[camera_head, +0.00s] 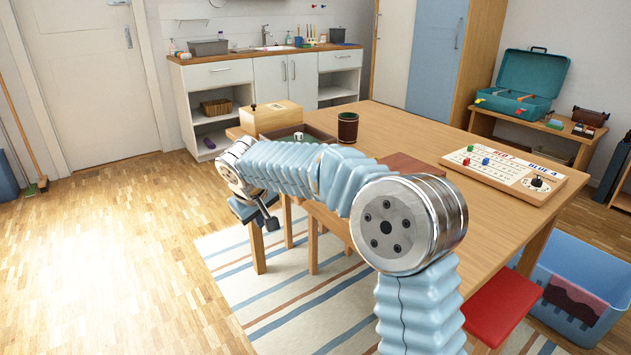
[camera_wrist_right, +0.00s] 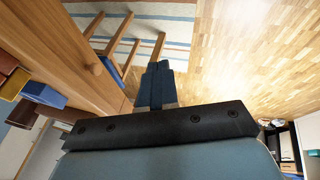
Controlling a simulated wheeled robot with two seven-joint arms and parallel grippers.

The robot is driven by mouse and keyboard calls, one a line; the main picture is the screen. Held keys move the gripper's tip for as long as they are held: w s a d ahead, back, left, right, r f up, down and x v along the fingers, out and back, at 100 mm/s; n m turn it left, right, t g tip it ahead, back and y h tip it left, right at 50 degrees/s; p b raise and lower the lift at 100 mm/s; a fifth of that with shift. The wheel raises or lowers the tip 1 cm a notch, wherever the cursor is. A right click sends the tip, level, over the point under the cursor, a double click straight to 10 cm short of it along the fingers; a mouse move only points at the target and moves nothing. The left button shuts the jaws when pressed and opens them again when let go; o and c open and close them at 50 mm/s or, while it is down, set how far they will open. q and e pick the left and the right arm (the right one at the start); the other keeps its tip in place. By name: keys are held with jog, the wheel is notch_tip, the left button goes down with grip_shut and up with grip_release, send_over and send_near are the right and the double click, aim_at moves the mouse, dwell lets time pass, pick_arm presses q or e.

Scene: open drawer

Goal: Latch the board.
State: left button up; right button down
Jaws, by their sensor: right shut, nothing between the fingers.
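A pale wooden board (camera_head: 480,168) with red and blue lettering, small cubes and a dark knob (camera_head: 538,183) near its right end lies on the right part of the table. My right gripper (camera_head: 272,223) hangs low by the table's left edge, far from the board. It is shut and empty; its closed fingers also show in the right wrist view (camera_wrist_right: 155,85). A round wooden knob (camera_wrist_right: 95,69) sits on the wooden edge beside the fingers, apart from them. My left gripper is out of view.
My right arm hides part of the near table. A red stool (camera_head: 500,305) and a blue crate (camera_head: 570,290) stand at right.

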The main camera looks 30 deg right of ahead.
jog(key=s+d+r+m+h, duration=0.1)
jog(key=s+d+r, duration=0.1)
jog(key=r, duration=0.5)
jog(key=s+d+r+m+h, duration=0.1)
jog(key=s+d+r, duration=0.1)
jog(key=d+r, duration=0.3)
notch_tip(320, 180, up, 4)
jog(key=shift+s+f+m+t+h+b, duration=0.2)
jog(key=shift+m+t+h+b, duration=0.1)
jog(key=shift+m+h, duration=0.1)
jog(key=shift+w+d+f, duration=0.75)
jog(key=shift+d+f, duration=0.6)
jog(key=shift+w+d+f, duration=0.8)
jog(key=shift+d+f, duration=0.55)
jog(key=shift+d, duration=0.05)
jog(key=shift+w+d+f, duration=0.75)
jog(key=shift+d+f, duration=0.6)
